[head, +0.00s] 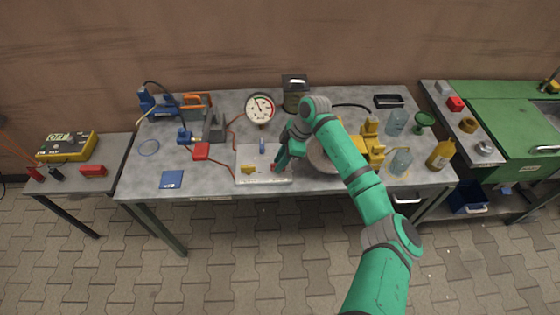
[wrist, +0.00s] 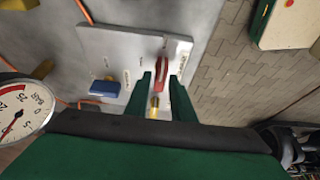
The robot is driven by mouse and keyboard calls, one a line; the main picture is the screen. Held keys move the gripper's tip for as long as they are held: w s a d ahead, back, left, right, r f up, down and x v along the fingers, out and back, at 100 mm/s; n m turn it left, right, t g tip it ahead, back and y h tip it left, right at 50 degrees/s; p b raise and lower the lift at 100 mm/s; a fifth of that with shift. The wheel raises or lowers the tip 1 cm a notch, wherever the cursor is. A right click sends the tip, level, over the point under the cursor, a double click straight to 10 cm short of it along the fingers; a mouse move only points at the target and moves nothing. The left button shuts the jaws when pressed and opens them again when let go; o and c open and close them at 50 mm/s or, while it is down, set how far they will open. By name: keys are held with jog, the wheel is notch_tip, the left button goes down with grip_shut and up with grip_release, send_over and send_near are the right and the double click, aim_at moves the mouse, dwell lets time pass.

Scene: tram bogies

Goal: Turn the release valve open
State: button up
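A pale valve plate (head: 262,178) lies on the grey table; it fills the upper middle of the wrist view (wrist: 130,42). It carries a blue handle (head: 262,146), a yellow handle (head: 248,169) and a red lever (wrist: 163,73). Its labels are too small to read, so I cannot tell which is the release valve. My gripper (wrist: 161,80) is over the plate, its fingers apart on either side of the red lever. A gap shows between the lever and the left finger; contact with the right one is unclear. The gripper (head: 281,161) partly hides the red lever in the head view.
A round gauge (head: 260,108) stands behind the plate. A yellow machine (head: 372,145) is to the right, partly behind my arm. Bare tabletop lies around the blue box.

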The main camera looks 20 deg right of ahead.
grip_shut()
jog(key=shift+w+n, duration=0.1)
jog(key=shift+n, duration=0.2)
jog(key=shift+w+d+r+n+g, duration=0.1)
jog(key=shift+n+g, duration=0.3)
jog(key=shift+n, duration=0.5)
jog(key=n+g, duration=0.1)
jog(key=n, duration=0.1)
jog(key=shift+n, duration=0.4)
jog(key=n+g, duration=0.1)
jog(key=n, duration=0.2)
jog(key=shift+w+n, duration=0.15)
jog(key=shift+n, duration=0.15)
jog(key=n, duration=0.1)
jog(key=n+g+h, duration=0.1)
jog(key=n, duration=0.1)
jog(key=n+g, duration=0.1)
jog(key=n, duration=0.1)
jog(key=shift+w+a+h, duration=0.15)
jog(key=shift+a+h, duration=0.15)
jog(key=shift+a+n+g+h, duration=0.1)
jog(key=shift+n+g+h, duration=0.4)
jog(key=shift+n, duration=1.5)
